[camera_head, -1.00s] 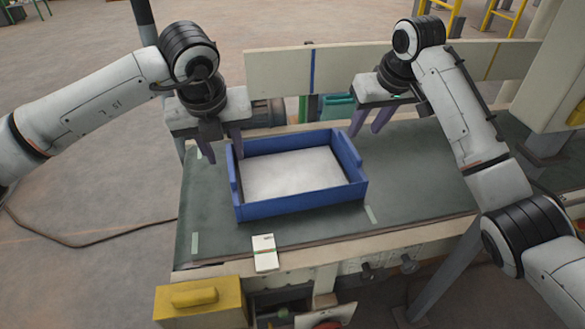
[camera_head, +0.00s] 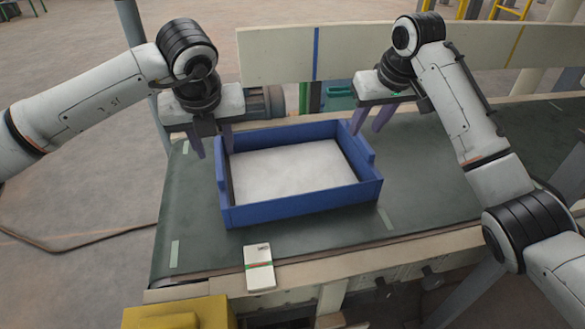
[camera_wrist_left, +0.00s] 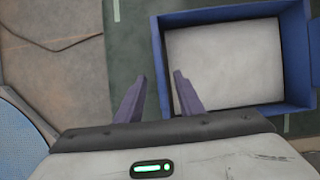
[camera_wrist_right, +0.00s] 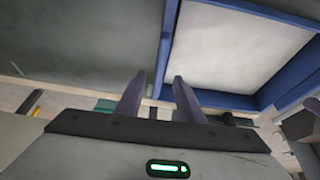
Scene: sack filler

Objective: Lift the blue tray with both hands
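The blue tray (camera_head: 300,205) sits on the dark green belt surface, with a whitish flat area inside its walls. My left gripper (camera_head: 211,148) is open beside the tray's left wall, near the back. In the left wrist view the fingers (camera_wrist_left: 160,80) appear on either side of the tray wall (camera_wrist_left: 160,50). My right gripper (camera_head: 367,126) is open at the tray's back right corner. In the right wrist view the fingers (camera_wrist_right: 160,80) appear on either side of a wall (camera_wrist_right: 165,50). Finger height against the walls is unclear; neither gripper visibly holds the tray.
A pale card-like stack with a band (camera_head: 259,268) lies on the front edge, below the tray. A yellow box (camera_head: 180,314) is at the bottom left. A cream rail (camera_head: 280,55) runs behind the belt. The belt (camera_head: 185,225) is clear left of the tray.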

